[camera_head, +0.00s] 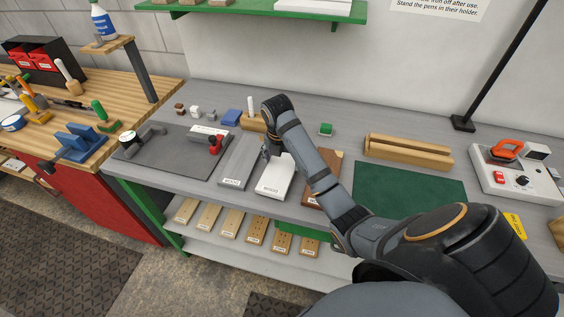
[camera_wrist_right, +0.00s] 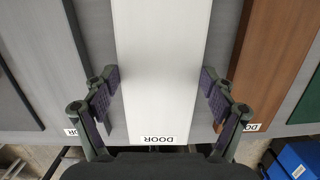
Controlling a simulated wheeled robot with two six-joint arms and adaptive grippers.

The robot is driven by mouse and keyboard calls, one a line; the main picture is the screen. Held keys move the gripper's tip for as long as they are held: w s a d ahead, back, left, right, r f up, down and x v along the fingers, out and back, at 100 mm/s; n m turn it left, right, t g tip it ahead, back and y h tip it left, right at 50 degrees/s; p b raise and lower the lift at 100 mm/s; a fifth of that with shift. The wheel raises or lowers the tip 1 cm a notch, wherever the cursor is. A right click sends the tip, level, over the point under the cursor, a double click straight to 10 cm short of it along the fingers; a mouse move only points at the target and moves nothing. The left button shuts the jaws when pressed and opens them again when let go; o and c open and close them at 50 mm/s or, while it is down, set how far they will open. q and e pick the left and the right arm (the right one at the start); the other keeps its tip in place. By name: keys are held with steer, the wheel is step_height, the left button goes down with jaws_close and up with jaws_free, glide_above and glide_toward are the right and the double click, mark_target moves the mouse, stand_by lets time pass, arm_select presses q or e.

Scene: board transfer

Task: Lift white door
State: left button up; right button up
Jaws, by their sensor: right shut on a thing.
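The white door (camera_head: 276,178) is a flat white board with a DOOR label at its near end, at the middle of the bench. It also fills the middle of the right wrist view (camera_wrist_right: 162,60). My right gripper (camera_head: 270,151) is over the door, with a finger at each long side, shut on it; the gripper also shows in the wrist view (camera_wrist_right: 158,98). The arm hides part of the door's far end in the head view. I cannot tell whether the door is clear of the bench. My left gripper is not in view.
A grey board (camera_head: 238,162) lies left of the white door and a brown board (camera_head: 325,188) right of it, both close. A green mat (camera_head: 408,190) and wooden beams (camera_head: 408,150) lie further right. Small blocks stand behind. A lower shelf (camera_head: 180,235) holds several wooden boards.

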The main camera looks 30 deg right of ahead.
steer(key=s+a+r+p, duration=0.5)
steer(key=s+r+p, duration=0.6)
steer(key=s+p, duration=0.2)
steer(key=shift+r+p, duration=0.35)
steer(key=shift+p, duration=0.5)
steer(key=shift+s, duration=0.1)
